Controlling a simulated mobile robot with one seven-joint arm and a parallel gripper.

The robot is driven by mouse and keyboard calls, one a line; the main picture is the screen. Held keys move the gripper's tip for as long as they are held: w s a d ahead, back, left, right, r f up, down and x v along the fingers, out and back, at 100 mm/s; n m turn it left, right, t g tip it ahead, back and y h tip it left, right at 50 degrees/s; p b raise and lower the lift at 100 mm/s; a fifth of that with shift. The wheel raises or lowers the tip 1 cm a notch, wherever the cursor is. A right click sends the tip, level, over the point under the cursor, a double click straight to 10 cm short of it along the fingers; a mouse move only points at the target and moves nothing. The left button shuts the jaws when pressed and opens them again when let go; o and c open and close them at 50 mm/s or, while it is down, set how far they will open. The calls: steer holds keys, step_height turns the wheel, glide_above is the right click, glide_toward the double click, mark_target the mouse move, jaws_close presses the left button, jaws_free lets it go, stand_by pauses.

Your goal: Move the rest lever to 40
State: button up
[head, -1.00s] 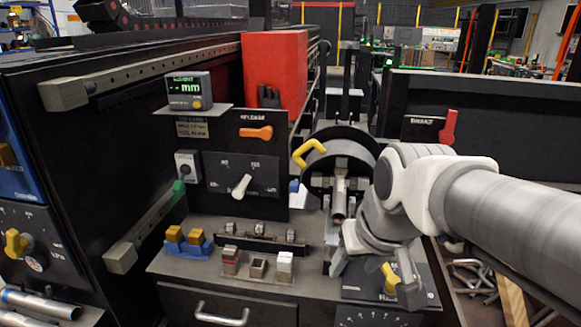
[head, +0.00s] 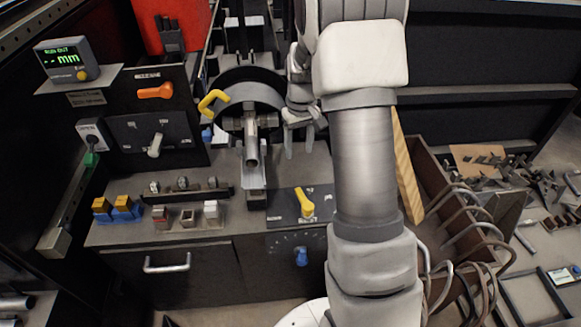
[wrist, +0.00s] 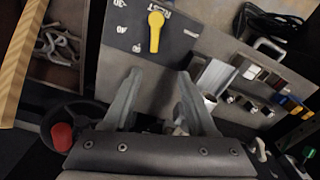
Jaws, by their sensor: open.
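The yellow rest lever (head: 305,203) stands on a dark plate at the right of the bench. In the wrist view the lever (wrist: 155,32) points along the picture's vertical, on a plate with upside-down REST lettering and marks reading 40 and 30 to its left. My gripper (head: 299,152) is open and empty, above and behind the lever in the head view. In the wrist view its two fingers (wrist: 160,76) are apart, and the lever lies beyond their tips, between their lines. Neither finger appears to touch it.
A metal tube (head: 251,150) on a holder is left of my gripper, before a black ring with a yellow handle (head: 212,103). A blue knob (head: 302,257) is on the front below the lever. A bin of bent rods (head: 470,225) stands right.

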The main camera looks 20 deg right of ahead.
mark_target(301, 193)
steer(key=f, duration=0.6)
steer(key=d+f, duration=0.1)
steer(key=f, duration=1.2)
steer(key=shift+w+d+f, duration=0.2)
steer(key=shift+w+f, duration=0.1)
steer(key=shift+w, duration=0.1)
jaws_close()
stand_by(0.5)
